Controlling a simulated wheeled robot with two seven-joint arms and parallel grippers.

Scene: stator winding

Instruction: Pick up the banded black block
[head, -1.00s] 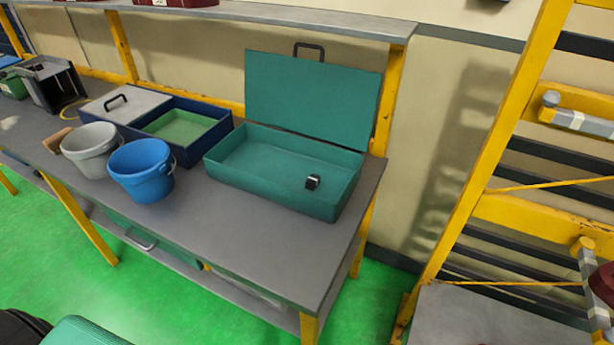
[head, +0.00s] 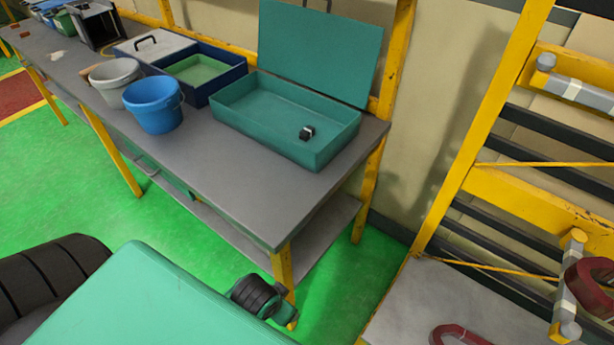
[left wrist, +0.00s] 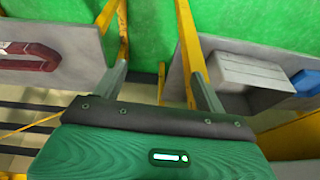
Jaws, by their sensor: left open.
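The banded black block (head: 307,133) is small and dark with a pale band. It lies inside the open green toolbox (head: 335,150), on its floor near the right end. My left gripper (left wrist: 160,78) shows in the left wrist view with its two grey fingers spread wide and nothing between them. The block does not show in that view. Neither gripper's fingers can be made out in the head view, and my right gripper is not in view.
The toolbox lid (head: 320,50) stands upright behind it. A blue bucket (head: 155,108) and a grey bucket (head: 112,88) stand left of the toolbox, before a dark blue box (head: 215,85). The front of the grey bench (head: 255,190) is clear. A yellow rack (head: 515,205) stands at right.

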